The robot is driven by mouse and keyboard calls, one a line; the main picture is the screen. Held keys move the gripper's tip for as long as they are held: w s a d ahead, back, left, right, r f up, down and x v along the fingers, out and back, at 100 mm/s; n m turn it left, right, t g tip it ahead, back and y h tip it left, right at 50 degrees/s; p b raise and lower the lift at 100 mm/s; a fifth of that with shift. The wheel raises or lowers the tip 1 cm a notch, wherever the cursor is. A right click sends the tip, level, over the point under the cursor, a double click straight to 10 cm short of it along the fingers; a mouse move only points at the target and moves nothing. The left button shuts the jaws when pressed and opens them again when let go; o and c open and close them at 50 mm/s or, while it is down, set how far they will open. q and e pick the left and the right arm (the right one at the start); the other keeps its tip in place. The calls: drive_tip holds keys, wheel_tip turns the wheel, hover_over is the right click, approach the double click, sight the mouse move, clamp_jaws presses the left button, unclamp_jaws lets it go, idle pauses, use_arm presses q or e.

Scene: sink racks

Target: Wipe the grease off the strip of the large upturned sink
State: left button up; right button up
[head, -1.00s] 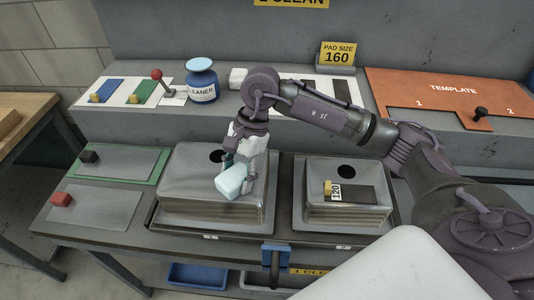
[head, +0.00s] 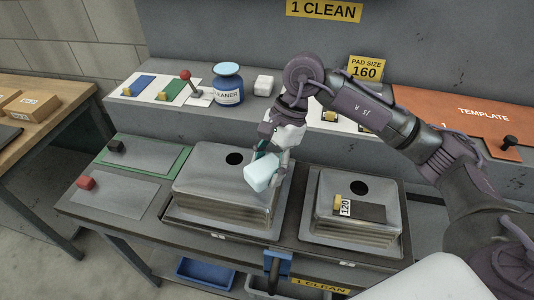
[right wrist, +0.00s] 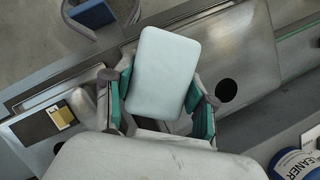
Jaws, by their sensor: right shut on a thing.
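The large upturned sink (head: 203,180) is a grey metal box with a dark round hole in its top, left of the smaller upturned sink (head: 329,193). My right gripper (head: 270,161) is shut on a pale blue-white pad (head: 262,173), over the right part of the large sink's top. In the right wrist view the pad (right wrist: 163,65) sits between the green-sided fingers, with the large sink (right wrist: 247,65) behind it. I cannot tell whether the pad touches the metal. I cannot make out a grease strip; the pad and gripper hide part of the top. My left gripper is not in view.
A blue cleaner jar (head: 228,86), a white block (head: 264,85) and a red-knobbed lever (head: 190,82) stand on the back ledge. A dark 120 pad (head: 371,212) lies on the smaller sink. A blue clamp (head: 278,263) is at the front edge.

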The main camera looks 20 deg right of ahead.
drive_tip(key=shift+d+r+p, duration=0.15)
drive_tip(key=shift+r+p, duration=0.15)
drive_tip(key=shift+r, duration=1.05)
